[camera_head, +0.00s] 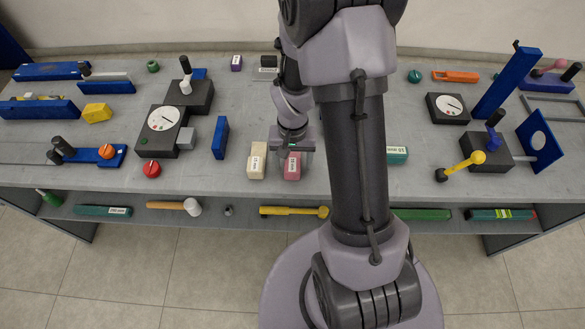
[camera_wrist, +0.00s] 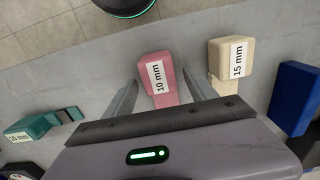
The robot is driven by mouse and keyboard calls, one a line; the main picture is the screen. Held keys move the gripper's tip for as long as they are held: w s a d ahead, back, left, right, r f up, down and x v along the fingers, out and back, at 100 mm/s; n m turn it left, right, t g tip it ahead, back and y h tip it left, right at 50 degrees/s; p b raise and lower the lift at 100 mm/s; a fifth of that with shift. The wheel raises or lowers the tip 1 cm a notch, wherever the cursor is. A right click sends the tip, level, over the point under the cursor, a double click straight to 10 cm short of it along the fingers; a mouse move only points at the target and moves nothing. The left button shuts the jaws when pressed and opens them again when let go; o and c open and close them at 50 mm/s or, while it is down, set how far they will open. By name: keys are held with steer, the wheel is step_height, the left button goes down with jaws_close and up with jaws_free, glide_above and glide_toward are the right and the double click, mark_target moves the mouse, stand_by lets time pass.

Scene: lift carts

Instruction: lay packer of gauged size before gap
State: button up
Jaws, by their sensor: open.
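A pink packer (camera_head: 291,168) labelled 10 mm stands near the front edge of the bench. It also shows in the wrist view (camera_wrist: 160,68). A cream packer (camera_head: 257,165) labelled 15 mm stands just left of it; in the wrist view it is on the right (camera_wrist: 222,57). My gripper (camera_head: 290,153) is open at the pink packer. In the wrist view the fingers (camera_wrist: 160,92) are on either side of it, with space at both sides. I cannot make out the gap.
A blue block (camera_head: 220,138) stands left of the cream packer. Dial devices (camera_head: 163,118) (camera_head: 449,106) stand left and right. A blue upright (camera_head: 507,82) and yellow-handled lever (camera_head: 461,166) are at the right. A lower shelf holds a mallet (camera_head: 175,205) and a yellow tool (camera_head: 294,211).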

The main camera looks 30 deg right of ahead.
steer(key=shift+f, duration=0.2)
jaws_close()
